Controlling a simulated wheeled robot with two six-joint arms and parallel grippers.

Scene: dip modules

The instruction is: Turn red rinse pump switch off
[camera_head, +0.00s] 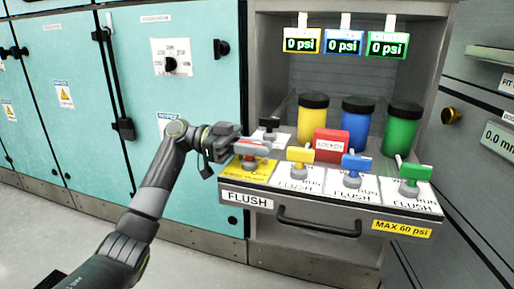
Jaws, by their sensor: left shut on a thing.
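The red rinse pump switch (262,149) stands on a yellow plate (256,172) at the left end of the slanted panel. It has a red handle on a grey base. My left gripper (238,146) reaches in from the left and is shut on the red handle. The gripper covers part of the handle, so its exact angle is hard to tell. My right gripper is not in view.
Yellow (300,155), blue (356,165) and green (415,172) switches stand close to the right, beside a red lockout box (331,145). A black-handled switch (269,124) is just behind. Yellow, blue and green canisters stand at the back, below gauges reading 0 psi (344,46).

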